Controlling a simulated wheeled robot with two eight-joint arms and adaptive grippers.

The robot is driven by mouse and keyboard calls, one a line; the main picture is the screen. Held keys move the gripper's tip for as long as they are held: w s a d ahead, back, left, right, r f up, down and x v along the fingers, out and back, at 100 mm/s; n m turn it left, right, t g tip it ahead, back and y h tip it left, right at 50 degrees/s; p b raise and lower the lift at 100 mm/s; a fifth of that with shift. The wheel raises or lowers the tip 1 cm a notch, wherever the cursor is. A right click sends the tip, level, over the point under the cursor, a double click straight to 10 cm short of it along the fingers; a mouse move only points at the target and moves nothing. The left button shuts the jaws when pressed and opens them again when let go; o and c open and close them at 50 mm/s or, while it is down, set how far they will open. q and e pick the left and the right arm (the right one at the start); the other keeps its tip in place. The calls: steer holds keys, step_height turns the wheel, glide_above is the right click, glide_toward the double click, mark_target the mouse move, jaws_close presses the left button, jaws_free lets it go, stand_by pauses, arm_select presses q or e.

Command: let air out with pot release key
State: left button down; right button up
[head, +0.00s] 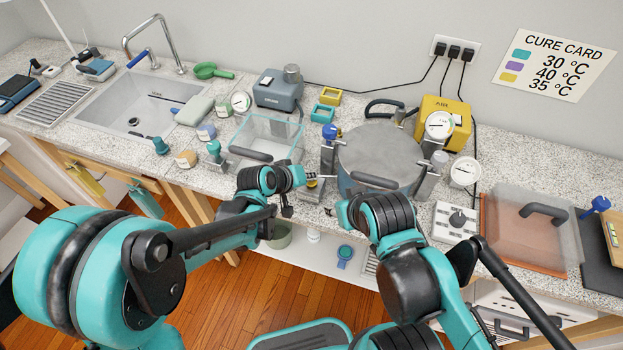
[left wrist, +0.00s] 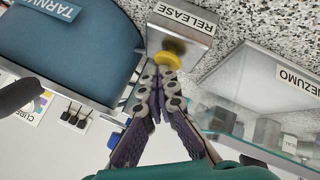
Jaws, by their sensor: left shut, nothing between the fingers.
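The large grey pressure pot (head: 380,155) stands at the back of the counter, with a flat lid and a black handle in front. In the left wrist view its blue-grey side (left wrist: 75,55) fills the upper left. A metal block labelled RELEASE (left wrist: 190,22) stands beside it and carries a round yellow key (left wrist: 168,61). My left gripper (left wrist: 163,70) is shut and empty, its fingertips right at the key's edge; I cannot tell if they touch. It also shows in the head view (head: 302,178), left of the pot. My right gripper (head: 334,211) is mostly hidden by its arm, near the counter's front edge.
A clear glass box (head: 265,138) stands left of the pot. A yellow air unit (head: 446,118) with a gauge is behind it. A white control box (head: 454,222) and a clear-covered copper plate (head: 525,235) lie to the right. A sink (head: 135,105) is far left.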

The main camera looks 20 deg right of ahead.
arm_select(q)
steer(key=shift+r, duration=0.1)
stand_by(0.6)
steer(key=shift+r+p, duration=0.7)
steer(key=shift+r, duration=0.15)
steer(key=shift+r+p, duration=1.95)
steer(key=shift+r, duration=0.65)
steer(key=shift+f, duration=0.1)
steer(key=shift+a, duration=0.1)
